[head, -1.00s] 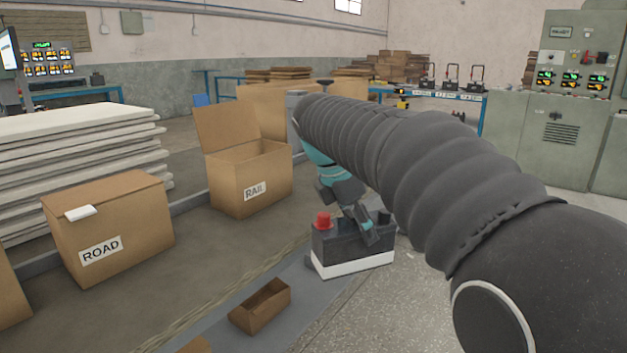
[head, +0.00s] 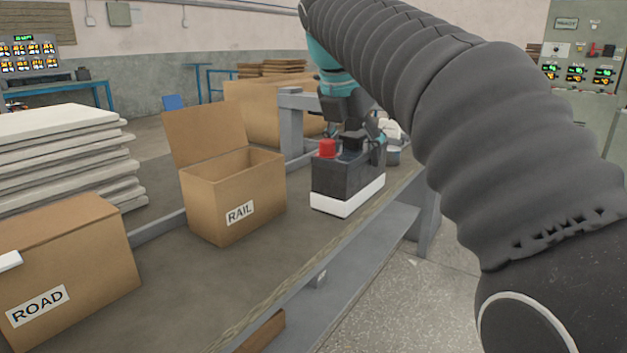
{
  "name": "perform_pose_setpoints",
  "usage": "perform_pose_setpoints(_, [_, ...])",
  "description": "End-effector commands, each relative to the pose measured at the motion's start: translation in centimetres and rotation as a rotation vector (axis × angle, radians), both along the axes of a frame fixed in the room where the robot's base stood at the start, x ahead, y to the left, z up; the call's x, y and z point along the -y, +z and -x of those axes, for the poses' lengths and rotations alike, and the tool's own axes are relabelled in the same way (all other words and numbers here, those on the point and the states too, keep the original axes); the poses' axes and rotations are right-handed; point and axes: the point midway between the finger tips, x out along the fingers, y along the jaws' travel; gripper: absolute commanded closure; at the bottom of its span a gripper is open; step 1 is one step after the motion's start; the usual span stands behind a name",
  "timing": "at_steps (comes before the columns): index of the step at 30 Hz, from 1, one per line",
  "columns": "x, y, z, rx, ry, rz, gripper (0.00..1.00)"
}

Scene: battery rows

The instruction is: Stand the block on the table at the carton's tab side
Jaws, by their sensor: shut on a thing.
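The block (head: 340,178) is dark grey with a white base and a red cap on top. It is upright, to the right of the open carton and apart from it. My gripper (head: 362,142) is shut on the block from above; its fingers are partly hidden. Whether the white base touches the table (head: 300,245) or hangs just above it, I cannot tell. The open carton (head: 262,195) is labelled RAIL, and its lid flap stands up at the back. A closed carton (head: 90,255) labelled ROAD, at lower left, has a white piece at its left edge.
A grey post (head: 292,125) stands behind the block, and a small grey pot (head: 393,155) is to its right. White slabs (head: 60,155) are stacked at left. A lower shelf (head: 345,275) runs under the table's front edge. Table surface before the RAIL carton is clear.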

Motion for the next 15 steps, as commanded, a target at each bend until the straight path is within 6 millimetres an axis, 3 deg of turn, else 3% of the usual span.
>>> perform_pose_setpoints(15, [-7.2,-4.0,-3.0,0.003,0.024,0.000,1.00])
